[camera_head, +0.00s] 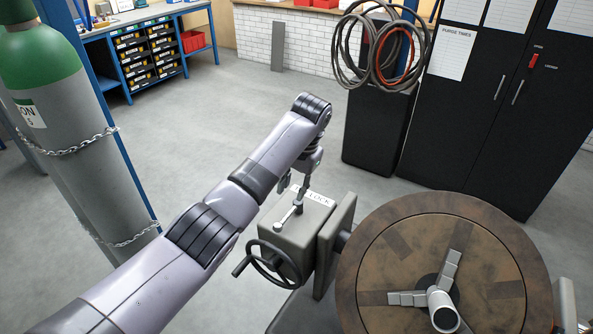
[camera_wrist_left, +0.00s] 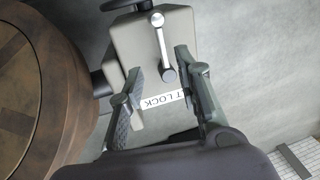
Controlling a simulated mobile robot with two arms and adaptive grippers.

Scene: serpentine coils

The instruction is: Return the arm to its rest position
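My left arm reaches in from the lower left, with its left gripper (camera_head: 293,191) hanging above a grey box marked LOCK (camera_head: 316,222). In the left wrist view the gripper (camera_wrist_left: 161,66) is open, its two fingers spread apart. The metal lever (camera_wrist_left: 162,45) on the box shows between and beyond the fingertips, with a gap on each side. The height between fingertips and lever is hard to judge. The lever (camera_head: 288,218) also shows in the head view, just below the gripper. My right arm and gripper are not in view.
A handwheel (camera_head: 270,265) sticks out of the box's front. A large round brown drum (camera_head: 385,262) stands right of it. A chained gas cylinder (camera_head: 75,150) is at left. Black cabinets (camera_head: 470,125) and hanging hoses (camera_head: 350,45) are behind. Open floor (camera_head: 215,120) lies beyond the arm.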

